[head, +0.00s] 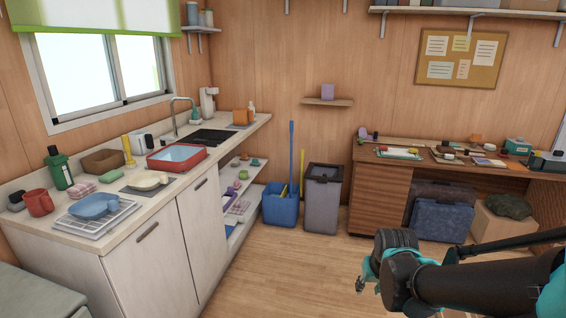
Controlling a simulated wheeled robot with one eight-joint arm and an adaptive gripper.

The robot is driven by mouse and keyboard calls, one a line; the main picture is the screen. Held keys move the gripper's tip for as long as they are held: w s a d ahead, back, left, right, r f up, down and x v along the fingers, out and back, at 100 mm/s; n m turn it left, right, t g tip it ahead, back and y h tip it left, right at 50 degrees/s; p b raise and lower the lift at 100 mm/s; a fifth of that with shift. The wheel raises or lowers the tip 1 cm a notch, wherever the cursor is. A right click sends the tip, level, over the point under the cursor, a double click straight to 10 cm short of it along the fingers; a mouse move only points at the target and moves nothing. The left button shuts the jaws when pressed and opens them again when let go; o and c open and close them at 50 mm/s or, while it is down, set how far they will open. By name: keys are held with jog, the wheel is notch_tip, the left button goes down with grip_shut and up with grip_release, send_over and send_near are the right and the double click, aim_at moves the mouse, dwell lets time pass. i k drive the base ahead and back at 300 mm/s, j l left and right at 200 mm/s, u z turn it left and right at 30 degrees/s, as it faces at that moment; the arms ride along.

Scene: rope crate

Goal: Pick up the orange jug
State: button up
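No clearly orange jug shows. A red, jug-like vessel with a handle (38,203) stands upright near the left end of the counter. A small orange thing (239,116) stands at the far end of the counter beyond the sink; its shape is too small to tell as a jug. My gripper (362,282) is at the lower right, over the floor, well away from both.
The counter (150,222) holds a blue pan (95,206) on a white rack, a green bottle (59,170) and a red basin (176,158). A blue bucket (281,206) and grey bin (323,200) stand at the back.

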aim_at(243, 117)
jog(key=i+u, duration=0.1)
jog(key=i, duration=0.75)
jog(key=i+l+u, duration=0.1)
jog(key=i, duration=0.75)
